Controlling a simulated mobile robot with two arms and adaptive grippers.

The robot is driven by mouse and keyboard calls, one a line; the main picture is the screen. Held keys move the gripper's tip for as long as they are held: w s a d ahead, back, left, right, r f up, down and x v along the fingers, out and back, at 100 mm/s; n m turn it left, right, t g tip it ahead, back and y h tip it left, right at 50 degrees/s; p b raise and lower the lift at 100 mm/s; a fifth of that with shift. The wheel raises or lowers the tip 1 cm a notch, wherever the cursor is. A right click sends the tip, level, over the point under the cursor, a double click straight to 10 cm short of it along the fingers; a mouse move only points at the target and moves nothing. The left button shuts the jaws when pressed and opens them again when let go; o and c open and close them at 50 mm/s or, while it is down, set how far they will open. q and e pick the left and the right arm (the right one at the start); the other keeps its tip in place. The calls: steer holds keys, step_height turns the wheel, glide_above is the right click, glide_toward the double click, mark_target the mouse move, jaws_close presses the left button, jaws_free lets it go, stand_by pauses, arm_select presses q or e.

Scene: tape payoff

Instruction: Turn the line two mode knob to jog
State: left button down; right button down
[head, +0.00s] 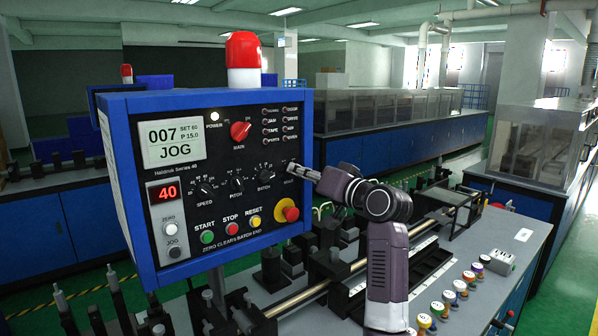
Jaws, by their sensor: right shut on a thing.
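A blue-framed control box with a black panel (225,194) fills the left middle of the head view. My right gripper (294,168) reaches in from the right and is shut on a small knob at the panel's right edge, beside the batch knob. The fingers hide most of that knob, its pointer and its labels, and I take it to be the mode knob. The box's display (171,145) reads "007", "SET 60", "P 15.0" and "JOG". I cannot read a line number on the box. My left gripper is not in view.
Speed (204,189), pitch (237,185) and batch (267,176) knobs sit left of the gripper. A red emergency stop button (290,214) is just below it. A red beacon (243,50) tops the box. Small coloured-top pots (449,297) stand on the bench at right.

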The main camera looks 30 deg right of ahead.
steer(key=shift+f, duration=0.1)
steer(key=c, duration=2)
jaws_free()
steer(key=shift+c, duration=0.2)
steer(key=s+d, duration=0.1)
steer(key=s, duration=1.1)
